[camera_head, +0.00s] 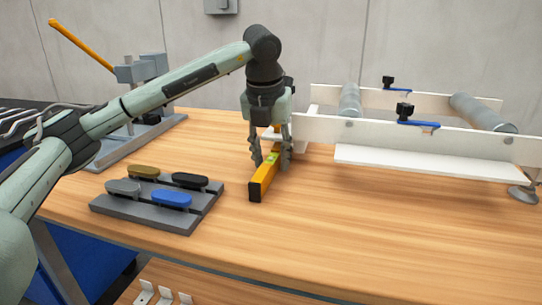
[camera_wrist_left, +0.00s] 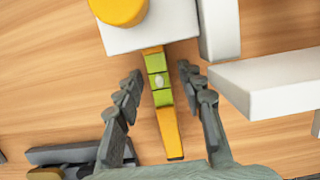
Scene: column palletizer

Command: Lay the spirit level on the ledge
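The spirit level (camera_head: 260,185) is an orange-yellow bar with green vial parts, resting on the wooden table with its dark end toward the front. In the left wrist view the level (camera_wrist_left: 167,128) runs up between my fingers, and its far end is hidden by a white block. My left gripper (camera_head: 271,161) points down over the level. Its fingers (camera_wrist_left: 160,78) stand on either side with visible gaps, so it is open. The ledge (camera_head: 430,168) is a white strip on the front of the roller frame, bare, and also in the left wrist view (camera_wrist_left: 275,80). My right gripper is not seen.
A white block (camera_wrist_left: 150,25) with a yellow round top sits at the level's far end. A grey tray (camera_head: 150,215) with several coloured oval pieces lies left of the level. The white roller frame (camera_head: 450,140) stands at right. The front right tabletop is clear.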

